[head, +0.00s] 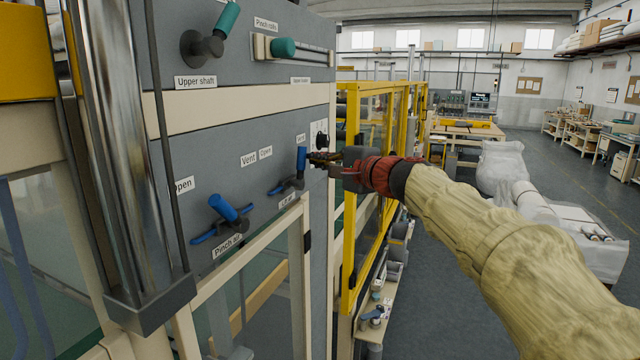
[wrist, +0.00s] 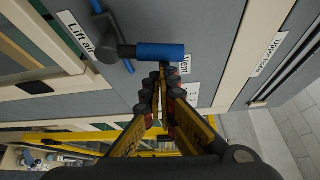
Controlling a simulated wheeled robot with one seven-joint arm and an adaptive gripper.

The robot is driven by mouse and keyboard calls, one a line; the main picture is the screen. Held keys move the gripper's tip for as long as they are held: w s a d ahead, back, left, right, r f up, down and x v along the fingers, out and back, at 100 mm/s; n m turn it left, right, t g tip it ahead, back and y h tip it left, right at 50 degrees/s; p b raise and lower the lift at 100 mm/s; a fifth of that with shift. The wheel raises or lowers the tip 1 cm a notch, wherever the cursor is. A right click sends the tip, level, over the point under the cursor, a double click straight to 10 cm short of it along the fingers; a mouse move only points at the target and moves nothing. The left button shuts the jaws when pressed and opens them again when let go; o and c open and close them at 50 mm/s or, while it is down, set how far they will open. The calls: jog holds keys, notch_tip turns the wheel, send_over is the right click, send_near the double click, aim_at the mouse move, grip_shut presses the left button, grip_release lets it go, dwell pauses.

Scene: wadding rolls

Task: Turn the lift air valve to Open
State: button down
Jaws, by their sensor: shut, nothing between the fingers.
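The lift air valve has a blue handle (head: 301,160) on the grey panel, above its label (head: 287,201). The handle stands roughly upright, its end by a Vent label. In the wrist view the blue handle (wrist: 161,51) runs sideways from a dark hub, its end at the Vent label (wrist: 186,65). An Open label (head: 265,153) is left of the handle in the head view. My gripper (head: 318,159) is shut and empty, just right of the handle. In the wrist view its fingertips (wrist: 163,78) lie close beside the handle; I cannot tell whether they touch it.
The pinch air valve (head: 222,208) with a similar blue handle is to the left. A green-handled upper shaft valve (head: 210,40) and a green pinch rolls knob (head: 284,47) are above. A yellow guard frame (head: 350,230) stands right of the panel.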

jog(key=shift+s+a+r+n+t+y+b, duration=0.25)
jog(key=shift+s+b, duration=0.6)
jog(key=shift+b, duration=1.25)
jog(key=shift+s+a+f+n+t+y+b, duration=0.15)
jog(key=shift+s+a+n+b, duration=0.5)
jog(key=shift+b, duration=1.45)
jog(key=shift+s+r+n+t+y+b, duration=0.15)
jog(key=shift+s+b, duration=0.85)
jog(key=shift+b, duration=1.1)
jog(key=shift+f, duration=0.1)
